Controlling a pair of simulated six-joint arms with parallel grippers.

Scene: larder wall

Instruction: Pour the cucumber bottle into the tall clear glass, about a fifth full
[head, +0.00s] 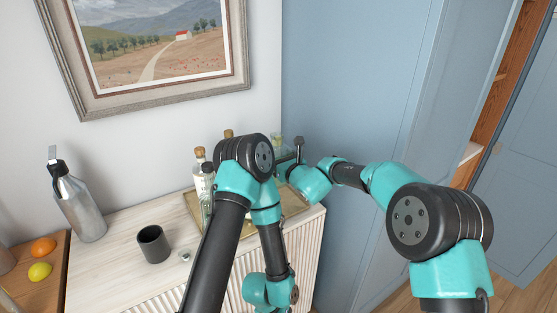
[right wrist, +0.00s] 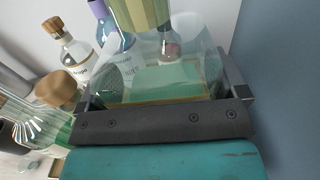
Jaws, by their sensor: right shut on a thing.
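My right gripper (head: 291,160) is at the right end of the tray, partly hidden by my arms. In the right wrist view it is shut on a clear glass vessel (right wrist: 165,62) with a pale green tint. I cannot tell for sure whether this is the cucumber bottle. A yellow-green streaked piece (right wrist: 141,14) shows at the top of that view, inside or behind the vessel. No tall clear glass can be made out with certainty. My left arm reaches down in front of the sideboard, and its gripper is not visible.
A gold-rimmed tray (head: 296,208) on the sideboard (head: 110,255) holds corked bottles (head: 200,160). A dark cup (head: 153,245), a small clear piece (head: 185,256) and a metal bottle (head: 80,208) stand left. An orange (head: 43,247) and a lemon (head: 40,272) lie on a board. A blue panel (head: 345,80) stands right.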

